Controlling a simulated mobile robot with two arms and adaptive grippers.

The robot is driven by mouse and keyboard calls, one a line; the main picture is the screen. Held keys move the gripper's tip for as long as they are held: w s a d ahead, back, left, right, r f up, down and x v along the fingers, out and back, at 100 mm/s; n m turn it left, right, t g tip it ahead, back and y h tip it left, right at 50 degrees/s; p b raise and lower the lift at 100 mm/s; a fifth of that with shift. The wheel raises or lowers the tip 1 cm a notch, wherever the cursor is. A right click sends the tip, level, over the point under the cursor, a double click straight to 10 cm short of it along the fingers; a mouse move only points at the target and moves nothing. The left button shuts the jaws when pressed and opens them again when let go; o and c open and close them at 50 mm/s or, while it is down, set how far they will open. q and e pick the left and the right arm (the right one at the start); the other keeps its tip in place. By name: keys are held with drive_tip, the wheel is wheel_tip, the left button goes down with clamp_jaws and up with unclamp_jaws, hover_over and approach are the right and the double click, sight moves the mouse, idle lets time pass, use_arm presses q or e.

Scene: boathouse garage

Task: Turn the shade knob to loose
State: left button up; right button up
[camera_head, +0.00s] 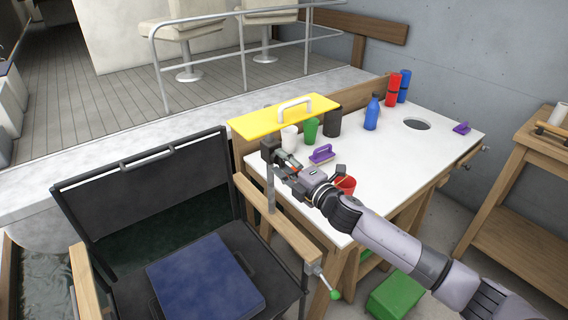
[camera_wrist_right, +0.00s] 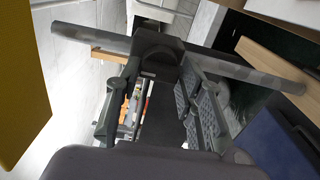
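The yellow shade panel (camera_head: 285,117) with a white handle sits above a grey upright post (camera_head: 271,192) at the chair's wooden armrest. A dark clamp block (camera_head: 269,151) is on the post below the panel, and it also shows in the wrist view (camera_wrist_right: 158,46). I cannot clearly make out the knob or any loose marking. My right gripper (camera_head: 283,163) is close to the clamp. In the wrist view the right gripper's fingers (camera_wrist_right: 155,112) are spread, with a dark part between them; contact is unclear. My left gripper is out of view.
The black chair holds a blue cushion (camera_head: 205,280). A green-tipped lever (camera_head: 335,294) sticks out by its armrest. The white table (camera_head: 425,150) behind bears cups, a blue bottle (camera_head: 372,112) and purple brushes. A green box (camera_head: 397,294) is below, and a wooden bench (camera_head: 520,200) at right.

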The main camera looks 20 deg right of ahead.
drive_tip(key=o, duration=0.3)
drive_tip(key=v, duration=1.2)
idle(0.4)
